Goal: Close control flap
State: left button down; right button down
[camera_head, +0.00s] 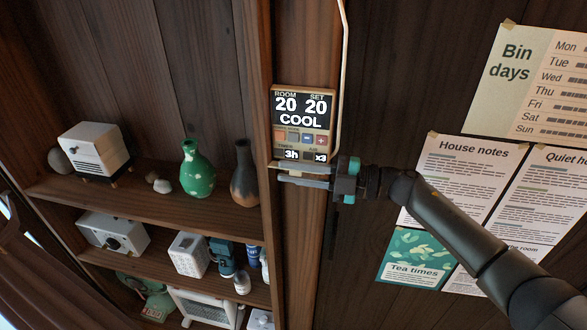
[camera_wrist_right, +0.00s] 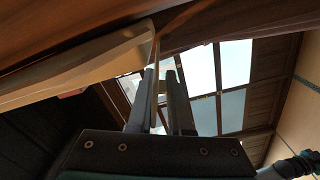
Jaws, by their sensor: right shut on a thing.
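The wall control panel (camera_head: 302,122) is mounted on a wooden post. Its display reads ROOM 20, SET 20 and COOL, with a row of small buttons and "3h" and "x3" fields below. The control flap appears as a thin pale strip at the panel's lower edge, mostly hidden by my right gripper (camera_head: 277,172). That gripper reaches in from the right just under the panel. In the right wrist view, my fingers (camera_wrist_right: 162,72) are closed on a thin tan edge that runs up between them. My left gripper is not in view.
Shelves to the left hold a green vase (camera_head: 197,168), a dark vase (camera_head: 245,172), a white box-shaped device (camera_head: 93,150) and other items. A pale cable (camera_head: 342,70) runs down beside the panel. Papers, including house notes (camera_head: 447,175), hang on the right wall.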

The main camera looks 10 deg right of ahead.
jog(key=shift+f, duration=0.25)
jog(key=c, duration=1.1)
grip_release()
jog(key=shift+c, duration=0.2)
jog(key=shift+o, duration=1.2)
jog(key=shift+r, duration=0.15)
jog(key=b+v, duration=0.4)
jog(key=v, duration=1.1)
jog(key=shift+d+b, duration=0.15)
jog(key=shift+b, duration=0.15)
